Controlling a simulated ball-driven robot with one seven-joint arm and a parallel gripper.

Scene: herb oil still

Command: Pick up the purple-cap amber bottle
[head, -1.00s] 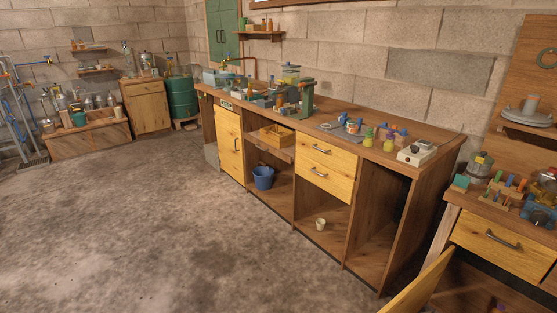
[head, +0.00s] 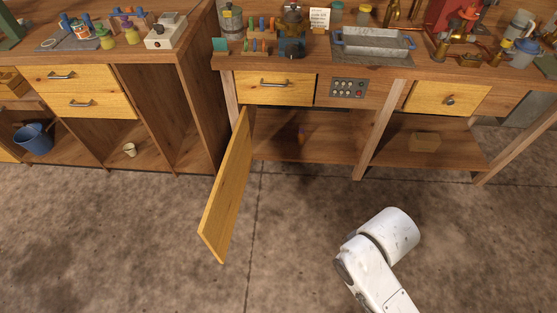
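A small amber-orange bottle with a purplish top (head: 301,136) stands on the shelf inside the open lower cabinet, near the middle of the view. It is small and dim, but its colours fit the purple-cap amber bottle. The cabinet's wooden door (head: 228,195) is swung open toward me, to the left of the bottle. A white part of my arm shows at the lower right, over the floor and well apart from the bottle. My gripper is not in view.
Above the cabinet, the bench carries a metal sink tray (head: 371,47), a rack of coloured-handled tools (head: 260,47) and glassware. A tan block (head: 424,141) lies on the right lower shelf. A blue bucket (head: 33,138) is at left. The concrete floor (head: 130,240) in front is clear.

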